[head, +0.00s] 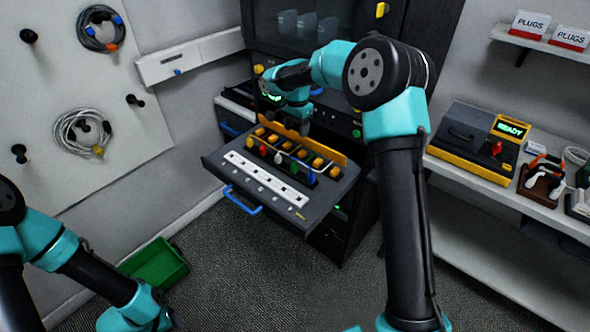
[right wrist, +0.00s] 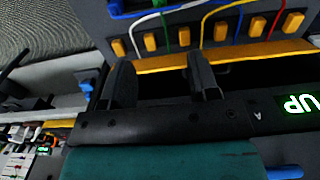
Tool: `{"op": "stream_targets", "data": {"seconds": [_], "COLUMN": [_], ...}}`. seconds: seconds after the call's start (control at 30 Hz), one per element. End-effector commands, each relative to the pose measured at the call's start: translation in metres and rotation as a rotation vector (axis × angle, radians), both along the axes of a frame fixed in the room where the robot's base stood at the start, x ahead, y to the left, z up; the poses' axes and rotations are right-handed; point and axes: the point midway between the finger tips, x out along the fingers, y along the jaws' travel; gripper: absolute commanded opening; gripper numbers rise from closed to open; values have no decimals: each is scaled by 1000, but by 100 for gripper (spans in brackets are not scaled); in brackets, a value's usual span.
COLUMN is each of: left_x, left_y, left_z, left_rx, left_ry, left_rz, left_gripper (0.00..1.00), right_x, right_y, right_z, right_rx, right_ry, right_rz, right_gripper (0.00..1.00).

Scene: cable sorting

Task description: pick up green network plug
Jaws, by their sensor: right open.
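The green network plug (head: 293,167) stands in the row of coloured plugs on the open drawer. A green cable (right wrist: 164,27) shows near the top of the right wrist view, but the green plug cannot be made out clearly there. My right gripper (right wrist: 160,76) is open and empty, its two dark fingers apart beside the yellow strip. In the head view it hangs over the back of the drawer, its fingertips hard to make out. My left arm shows at the lower left; its gripper is not in view.
The drawer (head: 225,185) has a white socket strip (head: 268,180), a yellow back strip (head: 320,150) and a blue handle (head: 241,203). Red (head: 262,150) and blue (head: 311,177) plugs stand in the same row. A green bin (head: 155,265) is on the floor.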

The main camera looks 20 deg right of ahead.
Motion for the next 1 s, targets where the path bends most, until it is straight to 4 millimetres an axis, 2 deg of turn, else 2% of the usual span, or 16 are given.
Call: {"op": "stream_targets", "data": {"seconds": [0.17, 0.27, 0.8, 1.0], "left_x": [0, 0, 0, 0], "left_y": [0, 0, 0, 0], "left_z": [0, 0, 0, 0], "left_rx": [0, 0, 0, 0], "left_ry": [0, 0, 0, 0], "left_rz": [0, 0, 0, 0], "left_gripper": [41, 41, 41, 41], "right_x": [0, -1, -1, -1], "right_y": [0, 0, 2, 1], "right_z": [-4, -14, -103, -122], "right_rx": [1, 1, 2, 1], "right_ry": [0, 3, 2, 0], "right_rz": [1, 2, 2, 3], "right_gripper": [55, 55, 55, 55]}}
